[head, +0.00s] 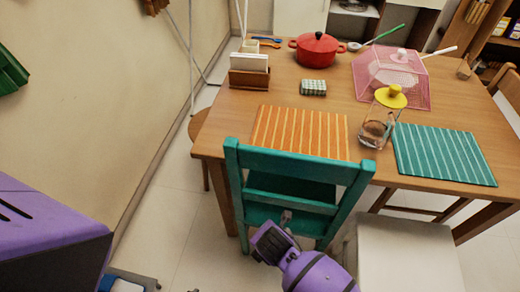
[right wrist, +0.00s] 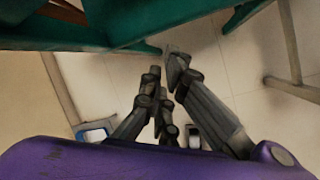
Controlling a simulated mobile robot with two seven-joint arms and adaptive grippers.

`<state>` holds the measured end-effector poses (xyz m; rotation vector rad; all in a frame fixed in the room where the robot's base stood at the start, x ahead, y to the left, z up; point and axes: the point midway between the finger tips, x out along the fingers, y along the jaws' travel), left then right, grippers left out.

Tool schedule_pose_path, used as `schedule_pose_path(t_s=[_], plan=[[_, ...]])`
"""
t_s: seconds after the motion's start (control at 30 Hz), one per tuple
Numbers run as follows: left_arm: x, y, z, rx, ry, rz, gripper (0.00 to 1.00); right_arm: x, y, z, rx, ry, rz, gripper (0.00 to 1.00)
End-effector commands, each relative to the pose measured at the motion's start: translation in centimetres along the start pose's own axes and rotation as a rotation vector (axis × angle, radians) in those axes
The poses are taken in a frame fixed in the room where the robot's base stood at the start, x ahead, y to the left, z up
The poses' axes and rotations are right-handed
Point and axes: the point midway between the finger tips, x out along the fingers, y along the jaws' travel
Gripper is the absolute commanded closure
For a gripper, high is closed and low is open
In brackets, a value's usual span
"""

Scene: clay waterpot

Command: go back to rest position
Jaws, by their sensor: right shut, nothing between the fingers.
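My right gripper (head: 286,217) is in the lower middle of the head view, at the end of a purple arm. It is shut and empty. It is close to the teal chair (head: 292,167), overlapping the lower part of it in the picture; I cannot tell whether they touch. In the right wrist view my dark grey right gripper fingers (right wrist: 164,66) are over the pale tiled floor, with teal chair parts (right wrist: 60,32) along the top left. My left gripper is in neither view.
A wooden table (head: 221,127) stands behind the chair, bearing an orange striped mat (head: 300,131), a teal mat (head: 443,154), a glass jar (head: 375,132) and a red pot (head: 317,49). A white seat (head: 405,255) is at the lower right. Bare floor (head: 190,215) lies left of the chair.

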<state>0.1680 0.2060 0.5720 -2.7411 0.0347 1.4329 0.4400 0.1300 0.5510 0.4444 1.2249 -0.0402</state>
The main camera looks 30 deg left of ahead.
Motion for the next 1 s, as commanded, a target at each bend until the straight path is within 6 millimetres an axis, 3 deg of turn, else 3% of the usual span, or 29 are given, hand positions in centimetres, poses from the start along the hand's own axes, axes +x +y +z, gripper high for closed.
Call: schedule_pose_path(t_s=[0.03,0.17,0.27,0.37,0.47,0.67,0.8,1.0], plan=[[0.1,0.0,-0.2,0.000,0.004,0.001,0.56,-1.0,2.4,0.8,0.150,0.001,0.084,1.00],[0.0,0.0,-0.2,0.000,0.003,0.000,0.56,-3.4,5.6,0.8,0.613,0.076,0.268,1.00],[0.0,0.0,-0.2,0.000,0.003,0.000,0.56,-5.5,5.7,1.3,1.029,0.162,0.390,1.00],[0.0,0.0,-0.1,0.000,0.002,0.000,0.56,-7.4,3.4,2.4,1.441,0.237,0.485,1.00],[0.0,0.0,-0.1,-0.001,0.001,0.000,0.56,-8.9,-1.0,3.5,1.791,0.272,0.559,1.00],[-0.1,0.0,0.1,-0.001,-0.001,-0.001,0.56,-11.8,-14.0,3.1,2.315,0.204,0.649,1.00],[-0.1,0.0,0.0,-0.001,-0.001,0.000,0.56,-14.1,-23.6,0.3,2.512,0.055,0.646,1.00],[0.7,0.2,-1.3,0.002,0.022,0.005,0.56,-17.0,-33.5,-6.2,2.620,-0.157,0.511,1.00]])
